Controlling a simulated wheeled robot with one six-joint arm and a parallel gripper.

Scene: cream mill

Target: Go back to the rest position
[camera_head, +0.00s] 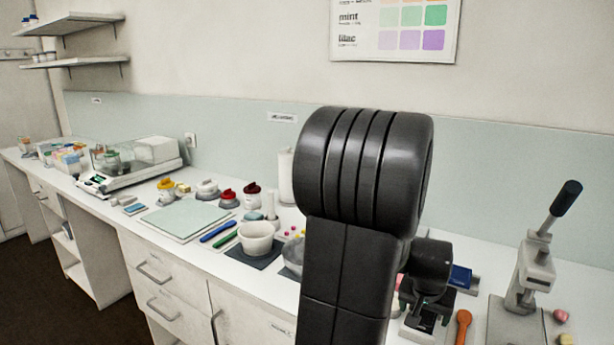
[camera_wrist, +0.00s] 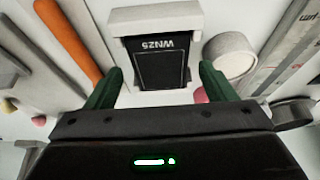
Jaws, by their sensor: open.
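My gripper (camera_wrist: 161,75) is open, with its two green fingers spread apart in the wrist view. Between and beyond the fingertips is a black panel in a pale frame (camera_wrist: 158,62) with white lettering. The fingers lie on either side of it, and nothing appears clamped between them. Whether they touch it I cannot tell. In the head view my dark arm rises in front of the bench, and the gripper is mostly hidden low behind it.
A colour chart (camera_head: 395,28) hangs on the wall.

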